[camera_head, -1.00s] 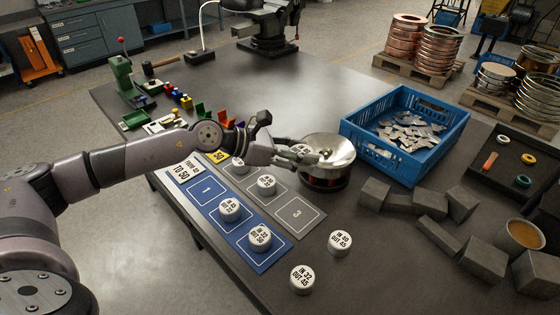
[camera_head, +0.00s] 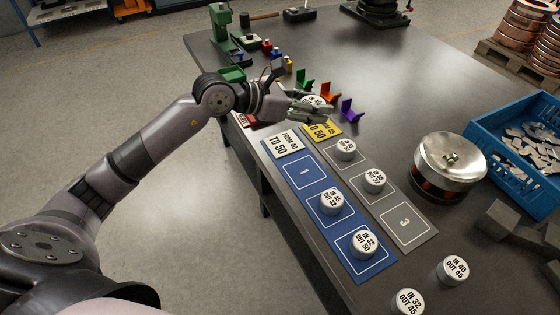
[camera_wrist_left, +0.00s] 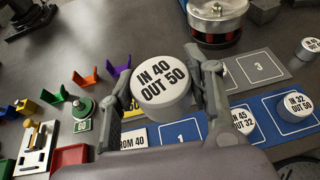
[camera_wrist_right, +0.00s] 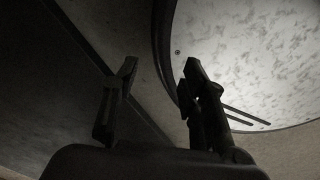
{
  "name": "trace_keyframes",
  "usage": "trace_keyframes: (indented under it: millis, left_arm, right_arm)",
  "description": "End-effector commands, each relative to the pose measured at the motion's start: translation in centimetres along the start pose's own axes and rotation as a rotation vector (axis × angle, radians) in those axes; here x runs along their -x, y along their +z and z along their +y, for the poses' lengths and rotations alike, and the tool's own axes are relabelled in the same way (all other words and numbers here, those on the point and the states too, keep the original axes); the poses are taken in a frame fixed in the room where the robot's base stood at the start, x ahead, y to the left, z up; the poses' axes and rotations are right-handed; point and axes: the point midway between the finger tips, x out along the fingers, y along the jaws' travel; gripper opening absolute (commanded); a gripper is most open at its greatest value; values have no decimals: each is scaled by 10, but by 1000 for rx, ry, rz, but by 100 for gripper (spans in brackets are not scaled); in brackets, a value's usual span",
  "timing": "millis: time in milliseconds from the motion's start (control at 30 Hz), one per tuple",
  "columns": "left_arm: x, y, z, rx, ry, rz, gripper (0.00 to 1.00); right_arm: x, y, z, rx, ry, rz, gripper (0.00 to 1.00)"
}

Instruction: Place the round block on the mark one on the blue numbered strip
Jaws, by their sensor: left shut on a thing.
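My left gripper (camera_head: 318,110) is shut on a round white block (camera_wrist_left: 162,83) labelled IN 40 OUT 50, held by its sides. It hovers near the far end of the strips, by the colored brackets. The blue numbered strip (camera_head: 277,174) has a bare square for mark one (camera_head: 305,172), beside the FROM 40 TO 50 label. The strip's other two squares carry round blocks, IN 45 OUT 32 (camera_head: 331,201) and IN 32 OUT 50 (camera_head: 365,243). My right gripper (camera_wrist_right: 158,69) shows only in its wrist view, with its fingers apart and empty.
The grey strip (camera_head: 392,208) beside it carries two round blocks, and its square 3 is bare. Two more blocks (camera_head: 454,269) (camera_head: 408,301) lie on the table. A metal drum (camera_head: 450,165) and a blue crate (camera_head: 484,131) stand right. Colored brackets (camera_head: 329,92) stand at the back.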

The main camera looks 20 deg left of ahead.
Motion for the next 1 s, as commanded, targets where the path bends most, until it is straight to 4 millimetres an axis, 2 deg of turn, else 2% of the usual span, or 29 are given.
trace_keyframes:
  millis: [33, 100, 233, 500, 600, 833, 1000]
  left_arm:
    - [-2, -4, 0, 6, 1, 1, 11]
    - [-6, -14, 0, 9, 3, 4, 11]
    - [-18, -44, 0, 11, 4, 6, 11]
    - [-45, -111, 0, 9, 5, 3, 11]
    - [-53, -130, 1, 8, 6, 2, 11]
    - [-62, -149, 1, 5, 5, 0, 11]
    - [-72, -175, 1, 7, 5, 1, 11]
  right_arm:
    - [1, 12, 8, 1, 9, -18, 40]
    - [3, 22, 13, -1, 16, -34, 40]
    - [6, 30, 17, -2, 21, -46, 40]
    - [5, 23, 16, -2, 19, -33, 40]
    - [2, 17, 11, -3, 14, -23, 40]
    - [-1, 12, 1, -3, 1, -15, 40]
    - [-8, 13, 2, -1, 3, -17, 40]
